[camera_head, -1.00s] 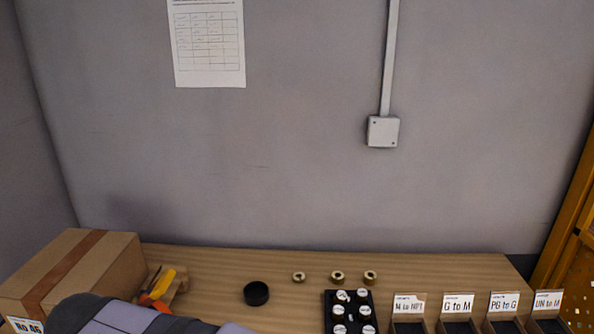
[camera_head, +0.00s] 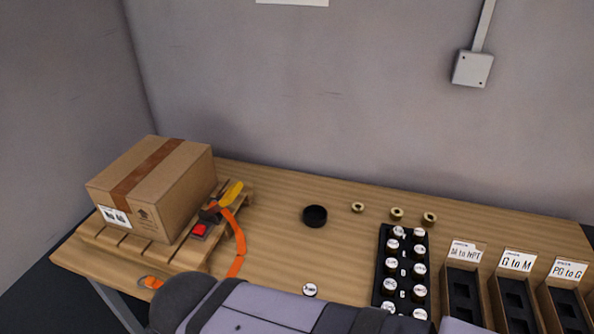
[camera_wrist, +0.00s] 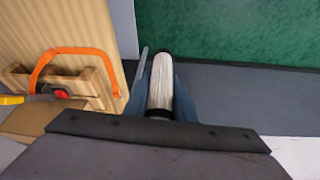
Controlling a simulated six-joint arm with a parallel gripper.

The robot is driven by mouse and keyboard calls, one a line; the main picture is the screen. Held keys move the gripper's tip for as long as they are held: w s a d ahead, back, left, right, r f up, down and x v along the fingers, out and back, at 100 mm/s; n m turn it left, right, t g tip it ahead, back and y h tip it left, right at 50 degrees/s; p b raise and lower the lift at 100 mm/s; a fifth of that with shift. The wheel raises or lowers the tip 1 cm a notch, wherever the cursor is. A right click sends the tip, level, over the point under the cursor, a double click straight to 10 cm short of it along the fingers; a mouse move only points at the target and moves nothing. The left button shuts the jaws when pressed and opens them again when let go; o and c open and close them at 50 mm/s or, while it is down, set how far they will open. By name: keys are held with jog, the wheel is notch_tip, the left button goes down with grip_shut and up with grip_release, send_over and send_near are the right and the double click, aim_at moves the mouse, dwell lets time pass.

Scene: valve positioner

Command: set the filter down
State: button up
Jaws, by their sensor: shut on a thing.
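The filter (camera_wrist: 160,84), a pale pleated cylinder with black end caps, shows in the wrist view between the fingers of my gripper (camera_wrist: 161,72). My gripper is shut on it. In that view the filter appears beside the wooden bench (camera_wrist: 98,22), with grey and green floor behind it. I cannot tell its height. In the head view neither the filter nor my gripper shows; only my arm crosses the bottom edge.
A cardboard box (camera_head: 150,190) sits on a wooden pallet (camera_head: 185,252) with an orange strap (camera_head: 238,238). A black round cup (camera_head: 315,216), brass fittings (camera_head: 397,213), a black rack (camera_head: 402,270) and labelled bins (camera_head: 462,280) stand on the bench. Bare wood lies around the cup.

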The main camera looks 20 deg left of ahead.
jog(key=w+d+m+t, duration=0.1)
jog(key=w+d+m, duration=0.3)
jog(key=w+d, duration=0.5)
jog(key=w+d+m+t+h, duration=0.1)
jog(key=w+d+m, duration=0.3)
jog(key=w+d, duration=0.5)
jog(key=w+t, duration=0.1)
jog(key=w, duration=0.3)
jog(key=shift+w+r+m, duration=0.2)
jog(key=shift+w+m, duration=0.15)
jog(key=shift+m, duration=0.05)
jog(key=w+d+m+h, duration=0.1)
jog(key=d+m, duration=0.3)
jog(key=d, duration=1)
jog(key=w+d+m+t+h, duration=0.1)
jog(key=w+d+m, duration=0.3)
jog(key=d, duration=1)
jog(key=shift+d+h, duration=0.3)
jog(key=shift+h, duration=0.4)
jog(key=shift+w+a, duration=0.1)
